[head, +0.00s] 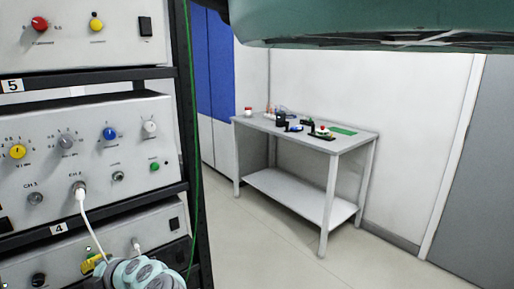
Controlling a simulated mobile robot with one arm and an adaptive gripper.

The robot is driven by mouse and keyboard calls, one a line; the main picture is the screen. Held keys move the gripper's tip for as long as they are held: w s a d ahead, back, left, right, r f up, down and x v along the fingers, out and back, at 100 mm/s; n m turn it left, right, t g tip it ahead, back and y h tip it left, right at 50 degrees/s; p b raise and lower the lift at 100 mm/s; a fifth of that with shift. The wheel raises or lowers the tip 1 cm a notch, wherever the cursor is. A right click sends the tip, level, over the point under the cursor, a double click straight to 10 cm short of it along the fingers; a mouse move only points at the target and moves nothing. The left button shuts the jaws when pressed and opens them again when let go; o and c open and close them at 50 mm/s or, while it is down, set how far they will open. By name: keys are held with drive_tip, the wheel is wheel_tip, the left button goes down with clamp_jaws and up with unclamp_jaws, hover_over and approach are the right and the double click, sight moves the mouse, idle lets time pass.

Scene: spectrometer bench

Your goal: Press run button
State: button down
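No button in the head view carries a run label that I can read. A small green button (154,167) sits at the right of the middle rack panel. On the table at the back, a small dark device with a red and white top (322,131) stands near the front edge; I cannot tell whether it is a button. Pale teal and grey rounded parts of my arm show at the bottom left, in front of the lowest rack unit. My gripper's fingers cannot be made out.
An equipment rack (185,120) with knobbed panels fills the left; a white cable (92,222) hangs from the middle panel. A grey table (350,143) with several small items stands against the back wall. The floor (270,240) between rack and table is clear.

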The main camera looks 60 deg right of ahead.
drive_tip(key=shift+w, duration=0.4)
idle(0.3)
drive_tip(key=shift+s, duration=0.45)
drive_tip(key=s+a+p, duration=0.1)
drive_tip(key=s+p, duration=0.1)
drive_tip(key=s, duration=0.3)
drive_tip(key=shift+s+a, duration=0.35)
drive_tip(key=shift+s, duration=0.05)
